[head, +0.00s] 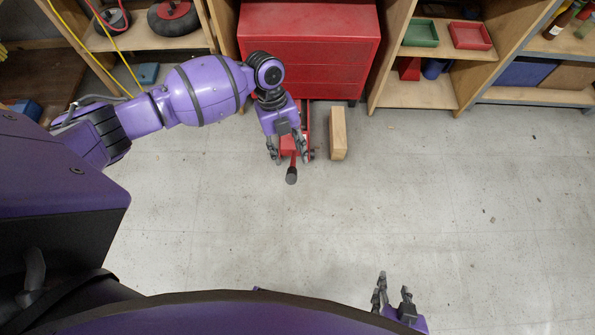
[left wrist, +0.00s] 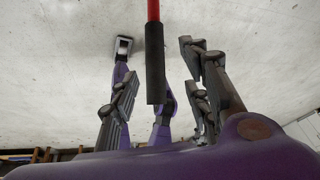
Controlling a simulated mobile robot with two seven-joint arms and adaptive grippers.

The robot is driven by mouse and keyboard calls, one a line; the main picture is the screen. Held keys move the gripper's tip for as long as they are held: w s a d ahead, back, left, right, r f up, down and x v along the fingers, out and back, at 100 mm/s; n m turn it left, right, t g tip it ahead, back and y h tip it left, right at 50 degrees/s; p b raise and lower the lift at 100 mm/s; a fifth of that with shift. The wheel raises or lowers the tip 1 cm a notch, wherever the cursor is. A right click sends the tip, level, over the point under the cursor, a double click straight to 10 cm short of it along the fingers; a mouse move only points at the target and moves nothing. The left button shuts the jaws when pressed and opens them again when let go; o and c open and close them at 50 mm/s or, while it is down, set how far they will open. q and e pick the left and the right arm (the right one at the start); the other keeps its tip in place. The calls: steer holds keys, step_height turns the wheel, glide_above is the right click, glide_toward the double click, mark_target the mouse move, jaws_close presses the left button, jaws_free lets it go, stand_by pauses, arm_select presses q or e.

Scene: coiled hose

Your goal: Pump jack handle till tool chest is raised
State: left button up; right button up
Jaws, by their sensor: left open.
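The red tool chest (head: 310,20) stands at the back between two shelves. A red jack (head: 309,128) sits on the floor at its front, partly hidden by my left gripper (head: 289,157). The jack handle ends in a dark grip (head: 291,176) that points toward me. In the left wrist view, the red rod (left wrist: 153,10) and black grip (left wrist: 155,65) show between the spread fingers, and I see no clear contact. My left gripper is open over the handle. My right gripper (head: 393,284) is near the bottom edge, fingers apart and empty, far from the jack.
A wooden block (head: 338,133) stands on the floor just right of the jack. Wooden shelves with a green tray (head: 420,33) and a red tray (head: 470,36) are at the right. A yellow hose (head: 92,50) hangs at the left. The floor in front is clear.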

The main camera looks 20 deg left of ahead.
mark_target(290, 170)
arm_select(q)
steer(key=shift+s+r+m+g, duration=0.25)
steer(key=shift+s+m+g, duration=0.15)
steer(key=shift+s+m, duration=0.45)
steer(key=shift+w+d+f+m, duration=0.1)
steer(key=shift+d+f+m, duration=0.1)
steer(key=shift+m, duration=0.15)
steer(key=x, duration=0.7)
steer(key=shift+a+f, duration=0.1)
steer(key=shift+f, duration=0.1)
jaws_close()
